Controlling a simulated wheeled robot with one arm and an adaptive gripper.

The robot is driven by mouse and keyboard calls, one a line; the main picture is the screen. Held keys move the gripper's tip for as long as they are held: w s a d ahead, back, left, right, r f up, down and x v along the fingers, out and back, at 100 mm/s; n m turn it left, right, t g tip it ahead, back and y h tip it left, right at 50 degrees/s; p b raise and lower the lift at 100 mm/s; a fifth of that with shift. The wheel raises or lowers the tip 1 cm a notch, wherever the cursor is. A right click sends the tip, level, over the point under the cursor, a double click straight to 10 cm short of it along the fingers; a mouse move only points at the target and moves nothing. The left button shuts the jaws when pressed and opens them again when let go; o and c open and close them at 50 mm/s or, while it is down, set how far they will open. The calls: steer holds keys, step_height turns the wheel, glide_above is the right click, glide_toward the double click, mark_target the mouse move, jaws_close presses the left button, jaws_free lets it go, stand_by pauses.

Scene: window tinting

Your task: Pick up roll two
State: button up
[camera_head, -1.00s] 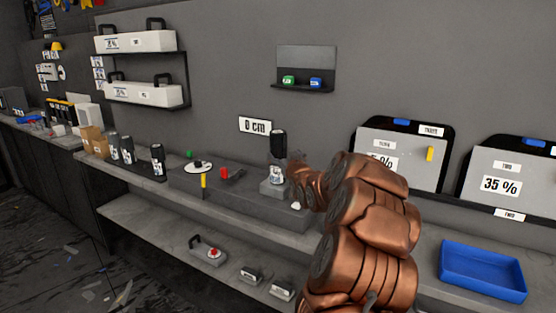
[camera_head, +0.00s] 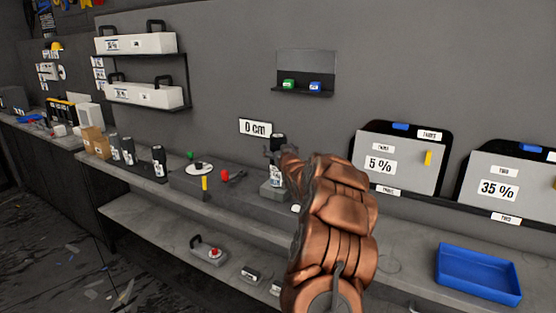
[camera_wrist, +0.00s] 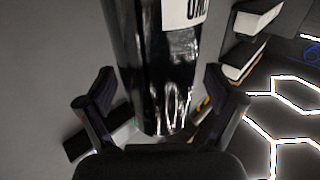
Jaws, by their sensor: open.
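A black roll with a white label (camera_head: 277,172) stands upright on a grey block on the bench, below the "0 cm" sign. In the wrist view this black roll (camera_wrist: 150,60) fills the space between my fingers; its label is cut off at the top and looks like "ON". My gripper (camera_wrist: 160,95) is open, one finger on each side of the roll. In the head view my gripper (camera_head: 278,153) is at the roll's upper part and partly hides it. Three more black labelled rolls (camera_head: 113,147) (camera_head: 128,150) (camera_head: 158,161) stand at the left; their labels are too small to read.
A red-handled item (camera_head: 226,175), a white disc (camera_head: 199,168) and a yellow piece (camera_head: 204,184) are on the bench left of the gripper. A blue tray (camera_head: 478,273) lies at the right. Panels marked "5 %" (camera_head: 400,150) and "35 %" (camera_head: 510,180) lean on the wall.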

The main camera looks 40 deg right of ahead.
steer(key=shift+w+d, duration=0.1)
steer(key=shift+w, duration=0.05)
jaws_close()
stand_by(0.9)
